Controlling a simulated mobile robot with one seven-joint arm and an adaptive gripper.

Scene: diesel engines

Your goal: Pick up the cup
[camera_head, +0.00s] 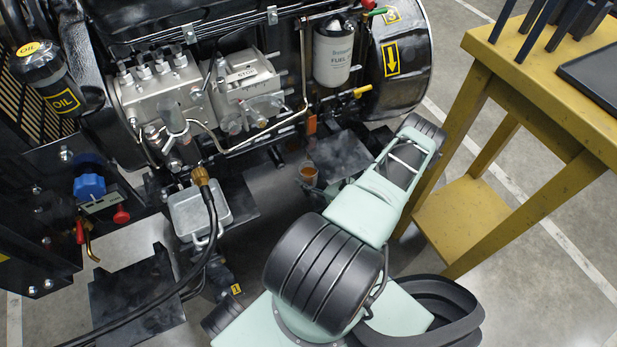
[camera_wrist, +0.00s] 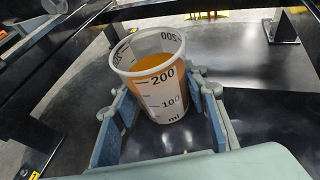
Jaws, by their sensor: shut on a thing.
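The cup (camera_wrist: 158,82) is a white measuring cup with black marks up to 200 and orange liquid inside. In the wrist view it stands upright between the fingers of my gripper (camera_wrist: 163,110), which is shut on it with one pad on each side. In the head view the cup (camera_head: 309,174) is small, near the engine's lower edge, and my gripper (camera_head: 312,183) is mostly hidden by my arm. I cannot tell whether the cup's base touches the dark surface beneath it.
The engine block (camera_head: 225,90) with hoses, a fuel filter (camera_head: 333,55) and a black drum (camera_head: 402,50) fills the back. A yellow workbench (camera_head: 480,215) stands at the right. Black frame bars (camera_wrist: 65,50) run close beside the cup in the wrist view.

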